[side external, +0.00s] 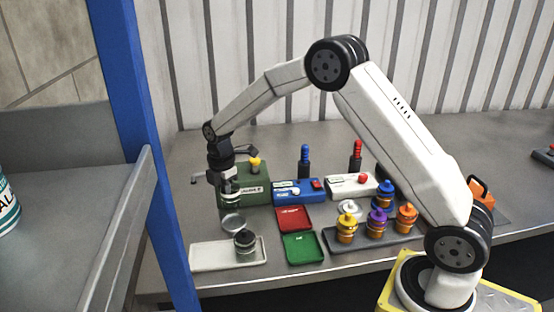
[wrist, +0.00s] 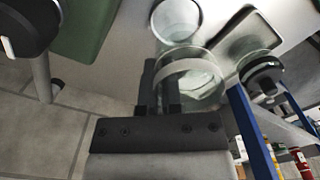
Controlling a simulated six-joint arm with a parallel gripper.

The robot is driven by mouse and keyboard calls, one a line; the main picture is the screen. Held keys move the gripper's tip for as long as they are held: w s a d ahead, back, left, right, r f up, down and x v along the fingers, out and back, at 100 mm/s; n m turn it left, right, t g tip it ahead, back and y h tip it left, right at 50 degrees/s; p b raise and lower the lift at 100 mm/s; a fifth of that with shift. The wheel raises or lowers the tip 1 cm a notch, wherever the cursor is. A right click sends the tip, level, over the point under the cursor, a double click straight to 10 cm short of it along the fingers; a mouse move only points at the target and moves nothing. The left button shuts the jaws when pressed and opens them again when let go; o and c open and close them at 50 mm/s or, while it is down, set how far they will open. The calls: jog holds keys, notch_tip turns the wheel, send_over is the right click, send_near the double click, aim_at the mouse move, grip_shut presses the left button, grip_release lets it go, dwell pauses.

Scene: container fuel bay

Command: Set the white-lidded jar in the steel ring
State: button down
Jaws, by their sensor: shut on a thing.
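My gripper (side external: 230,181) points down at the left of the bench and is shut on a clear glass jar. The jar (side external: 231,198) hangs upright below the fingers, in front of the green box. In the wrist view, the jar (wrist: 197,88) shows a pale band around its top beside my gripper's dark fingers (wrist: 160,92). The steel ring (side external: 233,222) is below the held jar, which appears apart from it. The ring also shows in the wrist view (wrist: 177,20), beyond the jar. The fingers partly hide the lid.
A dark-lidded jar (side external: 244,240) stands on a white tray (side external: 210,257), close to the ring. A green box (side external: 255,184) stands behind my gripper. Red (side external: 293,218) and green (side external: 302,247) trays lie to the right, beside a rack (side external: 335,243) of colored-top jars. A blue post (side external: 150,150) rises at left.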

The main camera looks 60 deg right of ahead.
jog(key=shift+f, duration=0.2)
jog(key=shift+f, duration=2)
jog(key=shift+f, duration=0.7)
dwell(0.8)
jog(key=shift+c, duration=1.6)
grip_release()
jog(key=shift+r, duration=0.1)
jog(key=shift+r, duration=3.9)
jog(key=shift+s, duration=0.1)
